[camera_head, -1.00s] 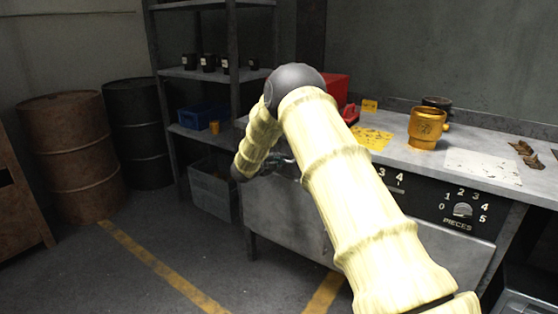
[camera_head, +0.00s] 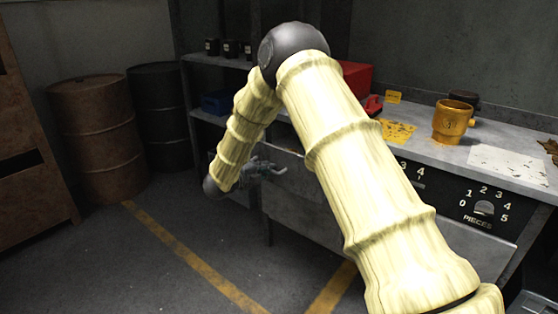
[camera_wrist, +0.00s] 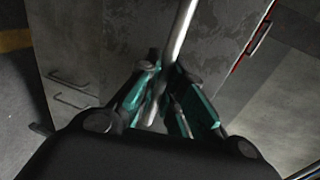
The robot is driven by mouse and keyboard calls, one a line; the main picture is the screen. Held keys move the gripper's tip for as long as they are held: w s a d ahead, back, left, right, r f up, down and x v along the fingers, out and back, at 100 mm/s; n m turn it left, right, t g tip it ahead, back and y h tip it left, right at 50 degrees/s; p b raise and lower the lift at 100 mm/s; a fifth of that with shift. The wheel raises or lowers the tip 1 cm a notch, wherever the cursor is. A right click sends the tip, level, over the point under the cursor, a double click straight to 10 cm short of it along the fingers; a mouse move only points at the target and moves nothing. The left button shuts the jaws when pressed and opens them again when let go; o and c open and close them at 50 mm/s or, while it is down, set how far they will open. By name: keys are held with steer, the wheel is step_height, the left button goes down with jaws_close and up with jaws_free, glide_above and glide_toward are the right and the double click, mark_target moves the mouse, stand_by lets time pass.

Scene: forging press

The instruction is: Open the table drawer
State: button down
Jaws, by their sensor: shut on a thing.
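The grey metal work table (camera_head: 510,150) stands at the right in the head view, with its front partly behind my arm. My gripper (camera_head: 262,167) is small at the table's left front in that view. In the wrist view my gripper (camera_wrist: 167,72) has its teal fingers shut around a bare metal bar handle (camera_wrist: 182,28). A mottled grey panel (camera_wrist: 225,35) lies behind the bar. My arm hides much of the drawer front, and I cannot tell how far the drawer stands out.
A gold cup (camera_head: 452,122), a yellow sheet (camera_head: 397,132) and a red box (camera_head: 355,75) are on the tabletop. A dial panel (camera_head: 485,207) is on the table front. Rusty (camera_head: 97,140) and dark (camera_head: 160,115) barrels stand left. The floor (camera_head: 150,260) before them is clear.

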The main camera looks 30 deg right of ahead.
steer(key=f+v, duration=0.1)
steer(key=v, duration=0.5)
steer(key=shift+a, duration=0.2)
steer(key=shift+f, duration=0.15)
steer(key=c, duration=1.5)
jaws_free()
steer(key=shift+s+a, duration=0.1)
steer(key=v, duration=1.1)
steer(key=shift+s+a, duration=0.2)
steer(key=shift+a, duration=0.15)
